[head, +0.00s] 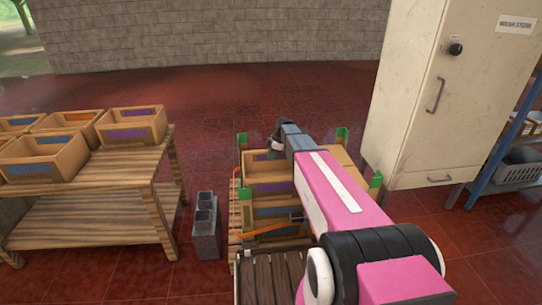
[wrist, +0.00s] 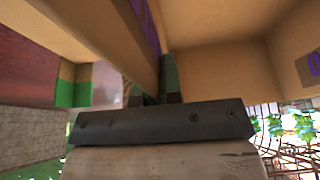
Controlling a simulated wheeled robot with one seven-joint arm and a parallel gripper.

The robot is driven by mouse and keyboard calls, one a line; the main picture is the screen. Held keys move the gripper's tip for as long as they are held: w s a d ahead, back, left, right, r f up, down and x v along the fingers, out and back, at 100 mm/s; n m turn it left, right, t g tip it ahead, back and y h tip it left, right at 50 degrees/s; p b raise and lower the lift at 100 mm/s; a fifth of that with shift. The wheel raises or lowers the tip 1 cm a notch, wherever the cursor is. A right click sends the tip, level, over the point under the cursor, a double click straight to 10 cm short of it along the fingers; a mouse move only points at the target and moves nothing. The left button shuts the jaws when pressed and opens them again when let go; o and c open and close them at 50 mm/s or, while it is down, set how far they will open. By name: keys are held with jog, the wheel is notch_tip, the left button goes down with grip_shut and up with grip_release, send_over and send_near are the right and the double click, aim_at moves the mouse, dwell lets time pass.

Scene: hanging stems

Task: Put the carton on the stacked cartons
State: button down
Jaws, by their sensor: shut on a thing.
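My gripper (head: 274,150) is at the far end of my pink arm, over the stack in the middle of the head view. In the wrist view my gripper (wrist: 154,94) is shut on the thin wall of a tan carton (wrist: 112,38) with a purple label. In the head view this carton (head: 268,187) appears at the top of the stack; I cannot tell whether it rests there or hangs just above. The stacked cartons (head: 262,212), with a blue label, are beneath it, between green corner pieces (head: 242,138). My arm hides the right side of the stack.
A slatted wooden table (head: 85,210) with several open cartons (head: 132,126) stands at the left. A grey hollow block (head: 206,228) is on the red floor beside the stack. A tall cream cabinet (head: 410,100) and a blue-framed shelf (head: 500,140) stand at the right. Floor behind is clear.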

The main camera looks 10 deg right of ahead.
jog(key=shift+f, duration=0.1)
jog(key=c, duration=1.3)
grip_release()
jog(key=v, duration=1.2)
